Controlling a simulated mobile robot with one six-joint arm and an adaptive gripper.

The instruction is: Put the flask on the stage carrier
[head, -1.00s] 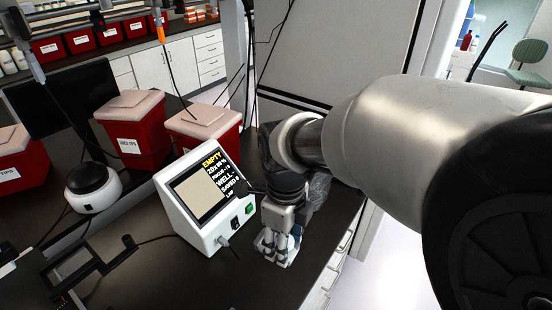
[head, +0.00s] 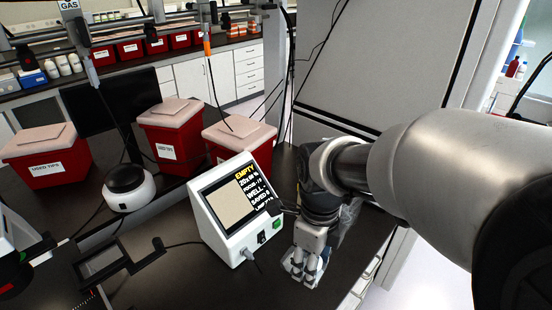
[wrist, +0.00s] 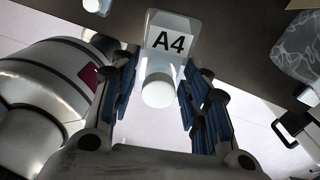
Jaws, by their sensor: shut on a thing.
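My gripper (head: 304,268) points down low over the dark bench, just right of the white screen box. In the wrist view its blue-padded fingers (wrist: 160,76) are closed about the flask, on either side of its round white cap (wrist: 158,92). The flask (wrist: 170,42) has a pale body marked "A4". In the head view I cannot pick the flask out from the fingers. A black open frame on an arm (head: 118,262), which looks like the stage carrier, is at the lower left, apart from my gripper. It appears empty.
The white screen box (head: 240,225) reads "EMPTY" and stands between my gripper and the black frame. Red tip bins (head: 168,140) and a round white-and-black device (head: 130,188) stand behind. A clear, crumpled-looking object (wrist: 297,45) is beside my gripper. A cable crosses the bench.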

